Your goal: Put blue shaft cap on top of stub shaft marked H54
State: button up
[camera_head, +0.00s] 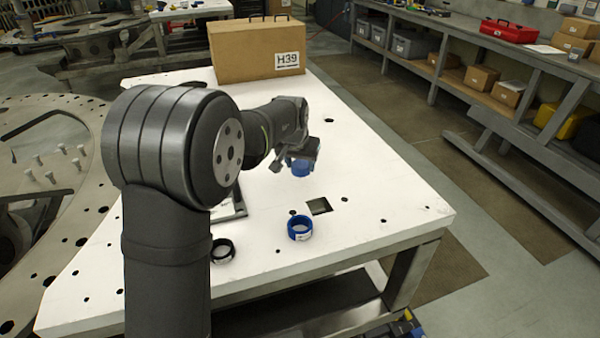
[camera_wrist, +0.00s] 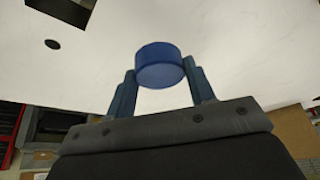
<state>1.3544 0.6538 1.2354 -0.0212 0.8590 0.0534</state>
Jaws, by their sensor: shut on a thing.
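The blue shaft cap (camera_head: 302,169) is a short round cylinder. My gripper (camera_head: 300,158) is shut on it and holds it over the white table. In the wrist view, the cap (camera_wrist: 160,66) sits between the two fingertips, with its round face showing. No stub shaft with a readable H54 mark shows in either view. Several small upright pegs (camera_head: 52,176) stand on the grey ring plate at the left, too small to read.
The white table (camera_head: 370,190) has a square hole (camera_head: 319,206) and several round holes. A blue ring (camera_head: 300,228) and a black ring (camera_head: 222,250) lie near its front. A cardboard box marked H39 (camera_head: 245,50) stands at the back. My arm partly hides a dark flat object (camera_head: 238,207).

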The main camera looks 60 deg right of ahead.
jog(key=s+a+r, duration=0.3)
jog(key=s+r, duration=0.3)
jog(key=s, duration=0.4)
jog(key=w+a+r, duration=0.3)
jog(key=w+a, duration=0.2)
jog(key=w, duration=0.5)
jog(key=w+a+r, duration=0.3)
jog(key=w+a, duration=0.2)
jog(key=w, duration=0.6)
jog(key=w+a+r, duration=0.3)
jog(key=w+a, duration=0.2)
jog(key=w, duration=0.5)
jog(key=shift+w+r, duration=0.1)
jog(key=shift+w, duration=0.15)
jog(key=shift+f, duration=4.1)
jog(key=o, duration=1)
jog(key=v, duration=1.7)
jog(key=shift+r, duration=0.25)
